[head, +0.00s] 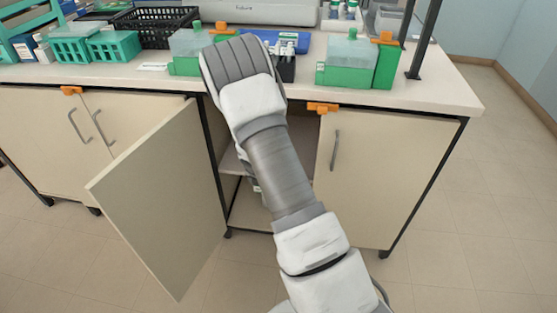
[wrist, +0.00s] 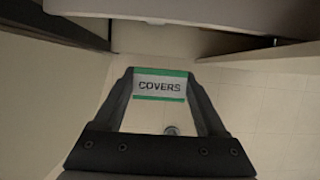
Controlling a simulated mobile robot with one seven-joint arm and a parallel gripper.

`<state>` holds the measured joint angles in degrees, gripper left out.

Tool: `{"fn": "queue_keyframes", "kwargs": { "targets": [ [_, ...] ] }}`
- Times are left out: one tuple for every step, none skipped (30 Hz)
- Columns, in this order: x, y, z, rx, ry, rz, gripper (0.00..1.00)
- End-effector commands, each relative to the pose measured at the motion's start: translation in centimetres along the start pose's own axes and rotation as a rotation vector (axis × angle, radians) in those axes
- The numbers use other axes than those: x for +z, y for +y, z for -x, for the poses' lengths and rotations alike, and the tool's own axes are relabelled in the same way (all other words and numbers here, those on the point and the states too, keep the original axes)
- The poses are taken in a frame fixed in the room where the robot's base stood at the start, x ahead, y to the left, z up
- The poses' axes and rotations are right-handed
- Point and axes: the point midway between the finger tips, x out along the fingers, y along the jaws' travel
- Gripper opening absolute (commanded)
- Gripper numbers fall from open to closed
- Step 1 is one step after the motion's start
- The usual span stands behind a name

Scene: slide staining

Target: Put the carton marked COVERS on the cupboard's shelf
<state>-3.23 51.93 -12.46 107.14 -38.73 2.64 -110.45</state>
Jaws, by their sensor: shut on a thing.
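The carton marked COVERS (wrist: 160,98), white with green bands, sits between the two fingers of my gripper (wrist: 160,80) in the wrist view. The gripper is shut on it and its label faces the camera. In the head view my arm reaches down in front of the cupboard's open bay and hides most of the gripper and the carton. The cupboard's shelf (head: 232,161) shows in part left of my arm, inside the open bay. A broad pale surface crosses the top of the wrist view, beyond the carton.
The cupboard's left door (head: 155,200) stands swung open toward me; the right door (head: 385,180) is shut. The worktop (head: 440,92) above carries green staining boxes (head: 345,60), a black basket (head: 155,24) and teal racks. The tiled floor in front at right is clear.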

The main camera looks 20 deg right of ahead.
Motion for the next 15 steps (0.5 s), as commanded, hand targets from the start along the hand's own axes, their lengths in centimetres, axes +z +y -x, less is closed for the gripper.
{"fn": "queue_keyframes", "kwargs": {
  "targets": [
    [1.0,-0.1,-0.5,0.001,-0.001,-0.007,0.2],
    [1.5,-0.2,-0.7,0.0,-0.001,-0.007,0.2],
    [2.2,-0.1,-1.1,0.001,-0.001,-0.008,0.2],
    [2.8,-0.1,-1.3,0.001,-0.002,-0.007,0.2],
    [3.4,-0.1,-1.6,0.001,-0.002,-0.007,0.2],
    [4.2,-0.1,-1.9,0.002,-0.002,-0.008,0.2],
    [4.8,-0.3,-2.1,0.0,-0.001,-0.009,0.2],
    [5.3,-0.1,-2.5,0.002,-0.002,-0.007,0.2],
    [6.2,-0.1,-2.8,0.001,-0.002,-0.007,0.2],
    [6.8,-0.1,-3.0,0.001,-0.002,-0.007,0.2],
    [7.4,-0.2,-3.3,0.001,-0.002,-0.008,0.2],
    [8.0,-0.1,-3.6,0.001,-0.002,-0.007,0.2],
    [8.6,-0.1,-3.9,0.001,-0.002,-0.006,0.2],
    [9.1,-0.1,-4.0,0.001,-0.002,-0.005,0.2],
    [9.7,-0.1,-4.3,0.0,-0.001,-0.007,0.2]
  ]
}}
